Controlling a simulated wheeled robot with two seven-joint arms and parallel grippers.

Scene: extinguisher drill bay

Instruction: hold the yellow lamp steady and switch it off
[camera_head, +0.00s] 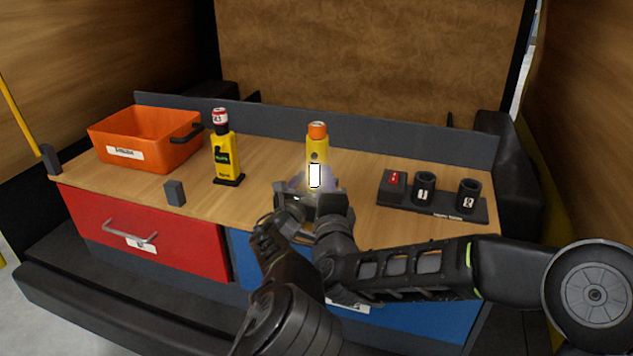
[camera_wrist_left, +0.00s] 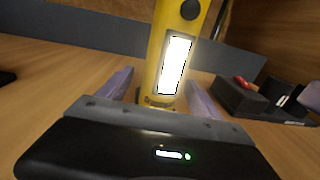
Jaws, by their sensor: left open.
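The yellow lamp (camera_head: 318,146) stands upright on the bench, with an orange cap and a bright, lit white panel. In the left wrist view the lamp (camera_wrist_left: 154,75) rises between my fingers, its top cut off by the frame. A dark round button (camera_wrist_left: 190,9) sits above the lit panel. My left gripper (camera_head: 313,190) is open at the lamp's lower part, one finger on each side. In the wrist view gaps show between the fingers and the lamp. Its foot is partly hidden by the gripper. My right gripper cannot be made out.
A yellow-and-black bottle-shaped object (camera_head: 226,155) with a red-and-white top stands left of the lamp. An orange bin (camera_head: 150,150) is at the far left, a small dark block (camera_head: 175,193) in front. A dark holder (camera_head: 440,208) with a red switch and two cups stands right.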

